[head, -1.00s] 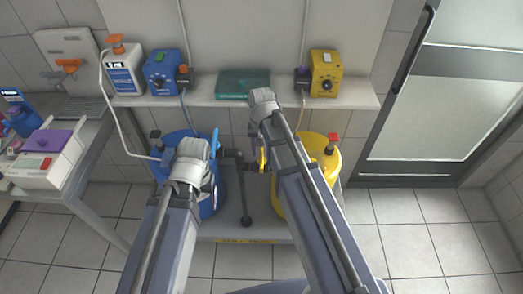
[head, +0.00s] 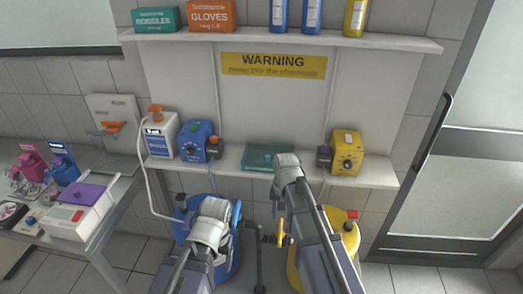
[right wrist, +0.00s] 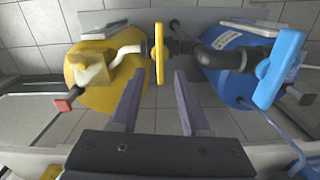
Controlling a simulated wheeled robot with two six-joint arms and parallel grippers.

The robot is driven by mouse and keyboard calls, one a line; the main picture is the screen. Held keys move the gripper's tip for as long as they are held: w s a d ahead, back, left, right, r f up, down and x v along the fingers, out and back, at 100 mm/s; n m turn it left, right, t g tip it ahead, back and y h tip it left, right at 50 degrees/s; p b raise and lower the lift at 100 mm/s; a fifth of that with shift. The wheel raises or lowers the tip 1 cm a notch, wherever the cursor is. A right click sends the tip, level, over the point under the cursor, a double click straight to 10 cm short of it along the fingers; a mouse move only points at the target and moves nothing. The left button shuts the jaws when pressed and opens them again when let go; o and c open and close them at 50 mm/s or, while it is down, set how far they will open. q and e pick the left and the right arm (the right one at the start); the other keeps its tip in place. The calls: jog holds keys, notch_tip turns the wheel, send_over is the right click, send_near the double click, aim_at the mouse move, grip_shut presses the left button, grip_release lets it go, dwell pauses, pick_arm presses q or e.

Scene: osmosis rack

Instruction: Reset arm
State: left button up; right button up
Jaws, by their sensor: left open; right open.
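My left arm comes in from the left in the head view; its gripper (head: 212,226) is over the blue tank (head: 234,262), beside the blue valve handle (head: 237,214). Its fingers are mostly hidden by the wrist. My right gripper (right wrist: 159,85) is open and empty in the right wrist view. Its two fingers point toward the yellow valve handle (right wrist: 159,54), which lies between and beyond the tips, apart from them. The blue handle (right wrist: 280,68) also shows there at right. In the head view the yellow handle (head: 281,232) stands left of my right arm, near the yellow tank (head: 349,238).
A shelf (head: 226,165) above the tanks holds a blue pump (head: 194,141), a yellow pump (head: 347,152) and a white bottle (head: 160,135). A side table (head: 108,218) with a white device (head: 80,214) stands at left. Dark pipes run between the tanks. Floor is clear at right.

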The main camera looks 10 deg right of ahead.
jog(key=s+a+n+h, duration=0.1)
jog(key=s+a+n, duration=0.7)
jog(key=s, duration=0.6)
jog(key=shift+s+a, duration=0.2)
jog(key=shift+a, duration=0.85)
